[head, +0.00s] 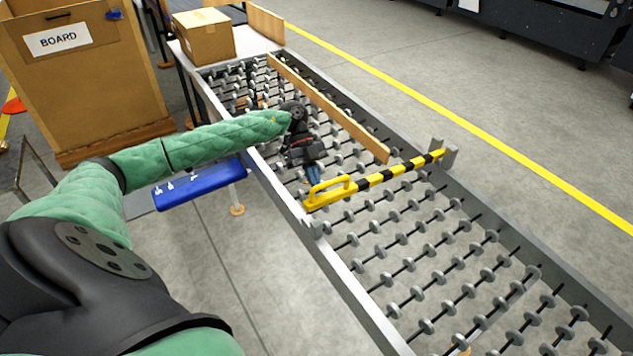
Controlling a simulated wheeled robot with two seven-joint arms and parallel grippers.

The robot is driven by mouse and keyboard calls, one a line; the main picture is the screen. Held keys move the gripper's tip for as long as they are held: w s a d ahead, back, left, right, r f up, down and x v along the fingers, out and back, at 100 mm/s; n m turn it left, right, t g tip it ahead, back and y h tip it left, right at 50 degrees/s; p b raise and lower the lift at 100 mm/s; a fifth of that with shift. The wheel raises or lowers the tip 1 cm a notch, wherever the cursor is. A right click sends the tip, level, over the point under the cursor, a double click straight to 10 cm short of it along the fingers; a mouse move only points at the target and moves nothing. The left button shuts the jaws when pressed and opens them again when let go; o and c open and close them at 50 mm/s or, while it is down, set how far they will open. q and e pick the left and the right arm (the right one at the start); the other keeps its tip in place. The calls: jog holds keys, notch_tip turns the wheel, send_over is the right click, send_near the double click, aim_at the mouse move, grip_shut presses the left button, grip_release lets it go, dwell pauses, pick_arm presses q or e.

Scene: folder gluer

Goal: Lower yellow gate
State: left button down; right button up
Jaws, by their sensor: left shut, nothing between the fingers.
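The yellow gate (372,180) is a yellow bar with black stripes lying across the roller conveyor (352,278). Its right end rests at a grey bracket (444,153) on the far rail. Its left end, with a raised yellow handle (328,190), is at a grey bracket on the near rail. My left gripper (313,178) is shut and empty above the rollers, just behind the handle at its left end. I cannot tell whether the fingertips touch the handle. My right gripper is not in view.
A wooden guide board (328,108) runs along the conveyor. A cardboard box (204,36) stands at the conveyor's far end. A brown cabinet labelled BOARD (90,75) is at the left. A blue bar (198,187) sits beside the near rail. The rollers in front of the gate are clear.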

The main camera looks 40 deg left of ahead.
pick_arm(q)
jog(key=shift+s+d+f, duration=0.2)
jog(key=shift+d+f, duration=0.2)
jog(key=shift+f, duration=0.05)
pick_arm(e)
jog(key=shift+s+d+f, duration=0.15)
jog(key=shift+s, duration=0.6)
